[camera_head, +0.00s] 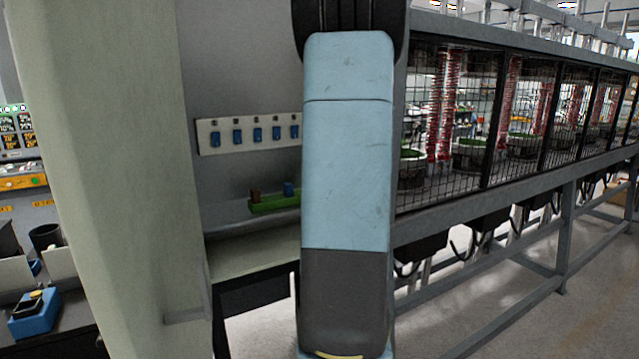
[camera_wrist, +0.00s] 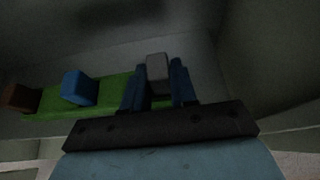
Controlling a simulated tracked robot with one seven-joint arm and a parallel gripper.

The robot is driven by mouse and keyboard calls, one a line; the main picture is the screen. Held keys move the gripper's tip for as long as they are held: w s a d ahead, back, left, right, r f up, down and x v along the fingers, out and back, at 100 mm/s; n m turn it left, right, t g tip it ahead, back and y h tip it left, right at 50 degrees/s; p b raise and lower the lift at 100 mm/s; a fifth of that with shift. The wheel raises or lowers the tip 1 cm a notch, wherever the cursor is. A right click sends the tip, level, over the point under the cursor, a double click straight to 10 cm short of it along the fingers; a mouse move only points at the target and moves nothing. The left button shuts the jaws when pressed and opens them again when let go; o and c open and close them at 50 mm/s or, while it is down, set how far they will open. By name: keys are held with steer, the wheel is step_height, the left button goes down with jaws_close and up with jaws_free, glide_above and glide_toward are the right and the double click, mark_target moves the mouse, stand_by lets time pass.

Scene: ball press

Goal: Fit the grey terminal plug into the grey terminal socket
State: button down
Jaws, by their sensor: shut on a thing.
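My gripper (camera_wrist: 158,80) shows in the wrist view with its two blue fingers shut on the grey terminal plug (camera_wrist: 157,67), a small grey block between them. The plug is over the right part of a green holder (camera_wrist: 118,88); I cannot tell whether it touches the holder. In the head view my arm hides the gripper and the plug. A pale strip (camera_head: 204,139) on the grey wall carries a row of blue parts, its right end hidden by my arm. I cannot make out the grey terminal socket.
A blue block (camera_wrist: 79,88) and a brown block (camera_wrist: 20,98) stand on the holder left of my gripper. The holder (camera_head: 272,204) lies on a grey ledge below the strip. A pale upright panel (camera_head: 110,150) stands left; a mesh-fronted bench (camera_head: 480,185) runs right.

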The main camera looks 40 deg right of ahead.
steer(key=shift+f, duration=0.1)
steer(key=c, duration=0.8)
jaws_free()
steer(key=shift+a, duration=0.1)
steer(key=v, duration=1.4)
